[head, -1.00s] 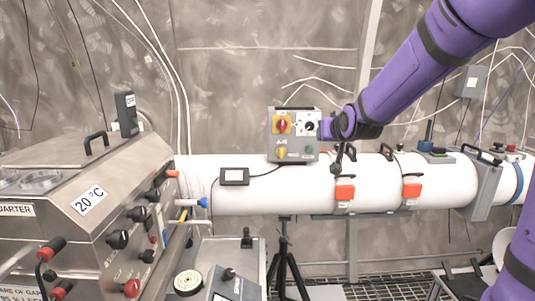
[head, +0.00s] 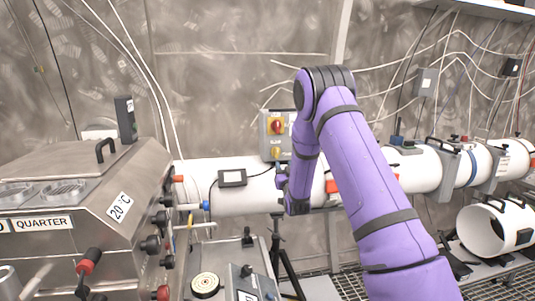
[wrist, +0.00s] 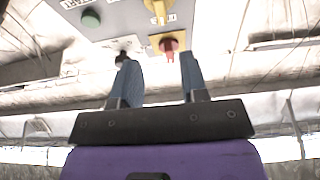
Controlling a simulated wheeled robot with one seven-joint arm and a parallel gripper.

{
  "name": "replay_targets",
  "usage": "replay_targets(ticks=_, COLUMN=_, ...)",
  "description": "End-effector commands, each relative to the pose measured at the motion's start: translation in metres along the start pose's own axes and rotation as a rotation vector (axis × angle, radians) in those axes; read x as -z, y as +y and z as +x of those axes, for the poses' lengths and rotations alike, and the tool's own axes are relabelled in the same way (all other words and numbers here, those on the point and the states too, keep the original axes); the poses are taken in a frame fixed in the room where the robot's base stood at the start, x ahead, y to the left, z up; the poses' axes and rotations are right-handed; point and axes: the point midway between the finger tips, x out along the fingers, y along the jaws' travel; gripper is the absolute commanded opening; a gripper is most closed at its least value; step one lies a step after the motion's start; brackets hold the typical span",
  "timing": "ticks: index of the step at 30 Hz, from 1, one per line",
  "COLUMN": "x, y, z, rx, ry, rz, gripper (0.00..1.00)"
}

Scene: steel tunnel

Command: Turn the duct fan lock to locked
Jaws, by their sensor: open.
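A grey control box (head: 266,145) stands above the white duct; no label shows which of its knobs is the fan lock. A red knob (head: 276,126) on a yellow plate is at its top, with a yellow knob (head: 276,153) below. The wrist view shows the box upside down: the red knob (wrist: 168,45), a black knob (wrist: 122,59), a green button (wrist: 90,18) and a yellow knob (wrist: 158,8). My gripper (wrist: 158,60) is open and empty. The red knob appears between its fingertips and the black knob by the left fingertip; contact is unclear. My arm hides the box's right side in the head view.
The white duct (head: 240,198) runs across behind my arm, with a small black-framed display (head: 232,178) on it. A steel cabinet (head: 80,205) with knobs and handles fills the left. A tripod (head: 285,265) stands below the duct.

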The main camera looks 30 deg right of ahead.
Motion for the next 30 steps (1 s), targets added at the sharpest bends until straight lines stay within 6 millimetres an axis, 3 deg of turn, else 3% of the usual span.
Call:
replay_targets(ticks=8, x=-0.007, y=0.003, z=0.007, rx=-0.001, ry=0.034, rz=-0.005, gripper=0.4)
replay_targets(ticks=21, x=-0.005, y=0.003, z=0.08, rx=0.0, ry=0.032, rz=-0.005, gripper=0.4)
replay_targets(ticks=30, x=-0.005, y=0.003, z=0.104, rx=0.0, ry=0.029, rz=-0.004, gripper=0.4)
